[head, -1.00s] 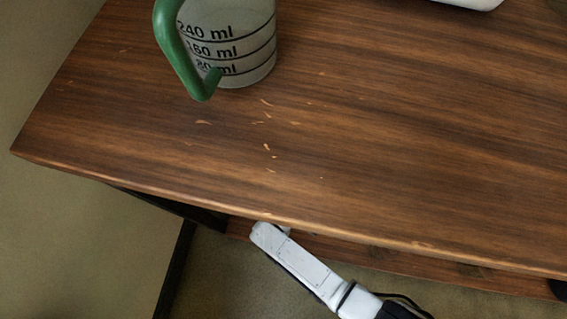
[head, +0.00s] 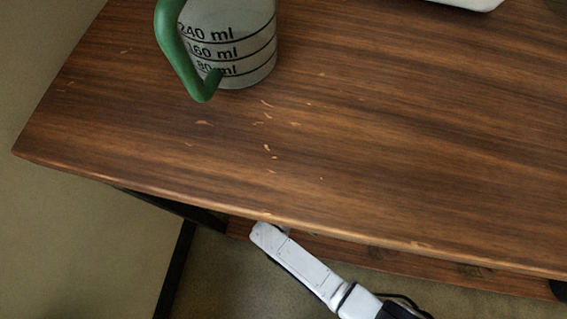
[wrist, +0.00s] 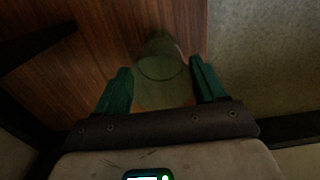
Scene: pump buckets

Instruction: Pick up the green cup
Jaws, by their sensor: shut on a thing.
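In the wrist view, a dim, greenish, rounded green cup (wrist: 165,88) sits between the two dark green fingers of my gripper (wrist: 159,66). My gripper is shut on it, with one finger on each side. The cup's far end narrows against brown wood, and its near end is hidden by the gripper's body. In the head view, neither my gripper nor this cup shows; only my white arm link shows below the table's front edge.
A clear measuring cup (head: 232,40) with a green handle stands on the wooden tabletop (head: 380,150), cut off by the top border. A white object (head: 470,2) is at the top right. A lower wooden shelf (head: 400,262) lies under the front edge. The tabletop's middle is clear.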

